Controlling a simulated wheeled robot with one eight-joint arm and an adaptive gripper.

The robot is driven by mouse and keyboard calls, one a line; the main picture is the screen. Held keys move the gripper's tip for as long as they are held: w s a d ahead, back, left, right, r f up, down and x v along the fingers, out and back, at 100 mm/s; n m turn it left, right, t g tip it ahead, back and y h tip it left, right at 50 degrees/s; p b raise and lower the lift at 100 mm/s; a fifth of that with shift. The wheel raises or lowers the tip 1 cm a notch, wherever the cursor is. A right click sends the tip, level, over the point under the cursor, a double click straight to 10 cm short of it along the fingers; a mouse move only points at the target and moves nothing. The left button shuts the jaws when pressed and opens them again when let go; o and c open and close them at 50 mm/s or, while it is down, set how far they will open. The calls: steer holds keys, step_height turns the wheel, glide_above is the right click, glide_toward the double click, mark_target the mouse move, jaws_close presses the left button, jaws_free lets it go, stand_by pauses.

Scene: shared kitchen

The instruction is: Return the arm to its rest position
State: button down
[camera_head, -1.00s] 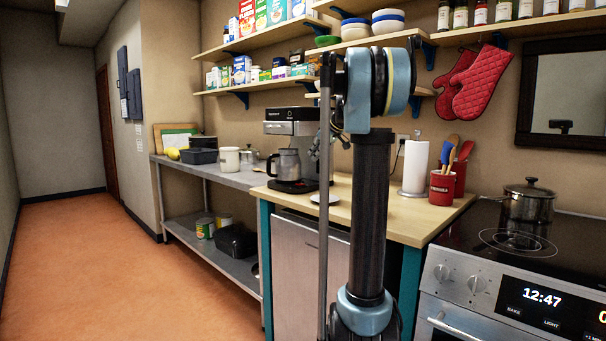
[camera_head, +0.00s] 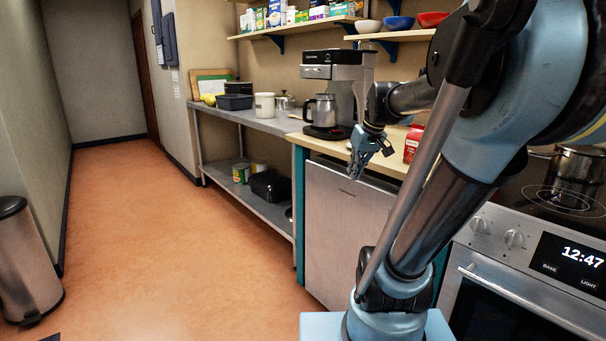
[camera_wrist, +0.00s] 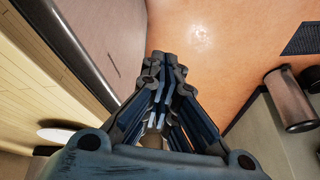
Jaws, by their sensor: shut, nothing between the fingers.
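My gripper (camera_head: 357,172) hangs in front of the wooden counter's front edge in the head view, pointing down and a little left. It is below and in front of the coffee maker (camera_head: 345,85), apart from it in the picture. The wrist view shows my gripper (camera_wrist: 165,62) with its fingers together and nothing between them, above the orange floor. My arm rises on the right of the head view and bends back toward the counter, hiding part of the counter and stove.
The wooden counter (camera_wrist: 40,75) and the dishwasher-like silver front (camera_head: 345,225) are close beside my gripper. A stove (camera_head: 520,240) stands at the right. A bin (camera_head: 25,262) stands by the left wall. The orange floor (camera_head: 170,240) between is clear.

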steer(key=s+d+f+m+g+h, duration=0.1)
steer(key=s+d+f+m+h, duration=0.1)
steer(key=s+f, duration=1.5)
steer(key=shift+s+d+m+g, duration=0.4)
steer(key=shift+s+m, duration=0.05)
steer(key=shift+m, duration=0.25)
steer(key=shift+w+f, duration=0.15)
steer(key=shift+w, duration=0.35)
